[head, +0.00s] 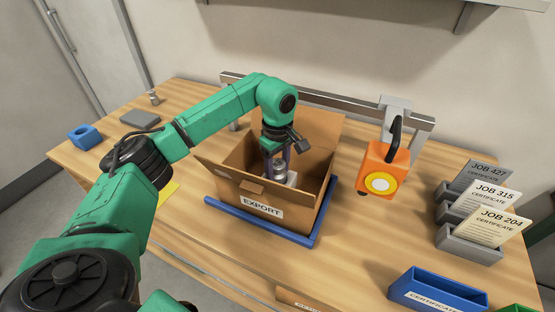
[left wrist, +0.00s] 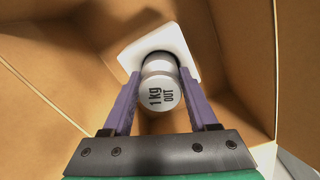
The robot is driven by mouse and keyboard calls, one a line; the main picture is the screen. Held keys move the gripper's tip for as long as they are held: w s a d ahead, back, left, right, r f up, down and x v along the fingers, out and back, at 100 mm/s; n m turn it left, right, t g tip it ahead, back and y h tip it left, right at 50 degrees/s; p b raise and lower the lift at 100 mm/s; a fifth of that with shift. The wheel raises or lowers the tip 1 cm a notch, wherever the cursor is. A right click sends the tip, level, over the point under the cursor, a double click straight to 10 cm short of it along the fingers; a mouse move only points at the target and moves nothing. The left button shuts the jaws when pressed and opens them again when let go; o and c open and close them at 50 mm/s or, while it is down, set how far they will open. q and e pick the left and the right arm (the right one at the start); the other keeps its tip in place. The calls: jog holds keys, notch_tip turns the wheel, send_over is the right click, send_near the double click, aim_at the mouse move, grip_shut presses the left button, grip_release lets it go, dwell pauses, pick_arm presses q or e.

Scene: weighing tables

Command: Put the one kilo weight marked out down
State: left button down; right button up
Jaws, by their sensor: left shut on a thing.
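The silver one kilo weight, marked "1 kg OUT" (left wrist: 162,92), is between the purple fingers of my left gripper (left wrist: 155,100), which is shut on it. In the head view the left gripper (head: 276,150) reaches down into the open cardboard box labelled EXPORT (head: 228,188), and the weight (head: 277,164) shows partly below it. A white pad (left wrist: 137,50) lies in the box behind the weight in the left wrist view; it also shows in the head view (head: 291,178). I cannot tell whether the weight touches it. My right gripper is not in view.
Grey certificate holders (head: 468,240) and a blue bin (head: 440,285) stand at right. A small metal weight (head: 153,97) is at back left.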

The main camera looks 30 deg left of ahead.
pick_arm(q)
jog(key=shift+f, duration=0.15)
jog(key=shift+c, duration=0.9)
grip_release()
jog(key=shift+s, duration=0.15)
jog(key=shift+r, duration=0.55)
notch_tip(320, 180, up, 6)
jog(key=shift+b, duration=0.95)
notch_tip(320, 180, up, 6)
jog(key=shift+f+p, duration=0.25)
jog(key=shift+p, duration=0.15)
